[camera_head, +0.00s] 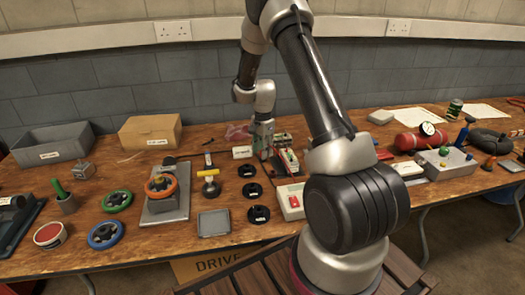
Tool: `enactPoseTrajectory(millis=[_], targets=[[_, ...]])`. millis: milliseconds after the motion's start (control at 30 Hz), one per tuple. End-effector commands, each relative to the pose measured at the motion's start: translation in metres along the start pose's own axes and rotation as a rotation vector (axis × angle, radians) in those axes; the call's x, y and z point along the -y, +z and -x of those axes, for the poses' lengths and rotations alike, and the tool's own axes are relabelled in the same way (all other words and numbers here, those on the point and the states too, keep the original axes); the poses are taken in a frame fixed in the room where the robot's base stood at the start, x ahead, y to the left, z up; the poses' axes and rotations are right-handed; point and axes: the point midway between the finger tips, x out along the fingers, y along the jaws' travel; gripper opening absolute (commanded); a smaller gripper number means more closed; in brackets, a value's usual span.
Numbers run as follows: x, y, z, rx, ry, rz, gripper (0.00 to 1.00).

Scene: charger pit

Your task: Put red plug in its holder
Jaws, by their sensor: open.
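My gripper (263,140) points down at the back middle of the wooden table, small in the view and open. Right beside it, on the right, is a small unit (287,160) with white, green and red parts on a dark base. I cannot make out a separate red plug; it may be among these parts or behind my gripper. Whether my fingers touch anything is too small to tell. Several round black holders (258,214) stand in a row on the table, left of and in front of my gripper. I cannot tell which belongs to the red plug.
A white box with a red switch (292,201) stands right of the holders. A white label (242,152) is close left of my gripper. My arm covers the table's middle right.

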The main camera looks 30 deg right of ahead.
Motion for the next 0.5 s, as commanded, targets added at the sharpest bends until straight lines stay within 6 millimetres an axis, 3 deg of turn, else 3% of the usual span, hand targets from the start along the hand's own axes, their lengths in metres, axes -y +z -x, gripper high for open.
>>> enactPoseTrajectory(millis=[500], targets=[[0.001,0.0,0.101,-0.001,-0.003,-0.001,0.42]])
